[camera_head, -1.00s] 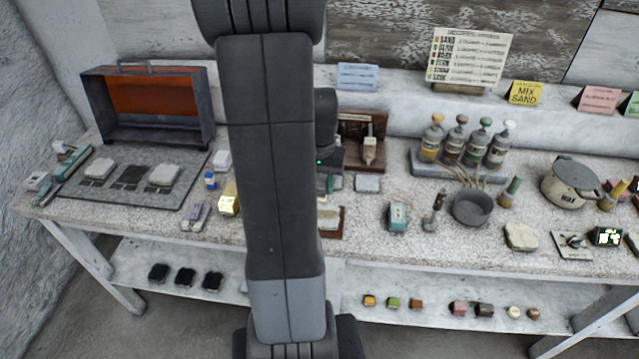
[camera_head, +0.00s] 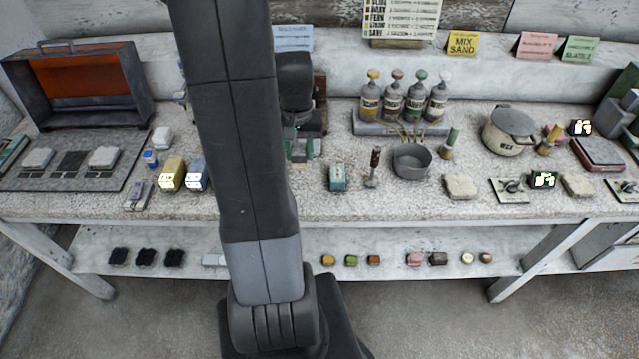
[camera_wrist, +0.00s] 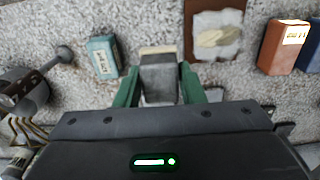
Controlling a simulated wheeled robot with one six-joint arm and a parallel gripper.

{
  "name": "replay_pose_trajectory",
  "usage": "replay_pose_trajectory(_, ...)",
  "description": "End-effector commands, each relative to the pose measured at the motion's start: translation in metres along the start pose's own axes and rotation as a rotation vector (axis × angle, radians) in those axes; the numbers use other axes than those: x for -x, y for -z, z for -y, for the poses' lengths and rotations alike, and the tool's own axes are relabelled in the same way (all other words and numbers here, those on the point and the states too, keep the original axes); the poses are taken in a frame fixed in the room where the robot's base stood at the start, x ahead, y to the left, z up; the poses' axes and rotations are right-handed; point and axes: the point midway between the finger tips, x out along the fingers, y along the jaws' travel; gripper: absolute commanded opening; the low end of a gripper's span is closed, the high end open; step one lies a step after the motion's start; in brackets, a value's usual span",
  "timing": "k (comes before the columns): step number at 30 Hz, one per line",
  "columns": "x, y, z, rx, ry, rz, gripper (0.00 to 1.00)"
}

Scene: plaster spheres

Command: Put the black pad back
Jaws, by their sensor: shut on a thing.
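My gripper (camera_wrist: 160,88) has green fingers shut on a grey block (camera_wrist: 158,72) with a pale far edge, held above the speckled bench. It also shows in the head view (camera_head: 302,148), partly behind my arm; the held block is not clear there. Several dark pads are in sight: a row of black pads (camera_head: 146,257) lies on the lower shelf. I cannot tell whether the held block is the black pad.
An orange-lined metal case (camera_head: 80,85) stands behind the mat. A yellow block (camera_head: 172,176) and a blue block (camera_head: 196,177) stand left of my arm. A teal block (camera_head: 338,178), a grey bowl (camera_head: 411,161) and a bottle rack (camera_head: 400,126) stand to the right.

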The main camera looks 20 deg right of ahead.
Motion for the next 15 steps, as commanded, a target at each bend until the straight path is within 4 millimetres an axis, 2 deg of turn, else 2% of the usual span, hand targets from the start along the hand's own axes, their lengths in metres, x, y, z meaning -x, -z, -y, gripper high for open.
replay_pose_trajectory(2,-0.004,0.000,-0.002,0.005,0.000,0.002,0.17)
replay_pose_trajectory(10,-0.046,-0.001,-0.003,0.009,-0.001,0.005,0.17)
replay_pose_trajectory(15,-0.059,0.000,-0.003,0.009,0.000,0.003,0.17)
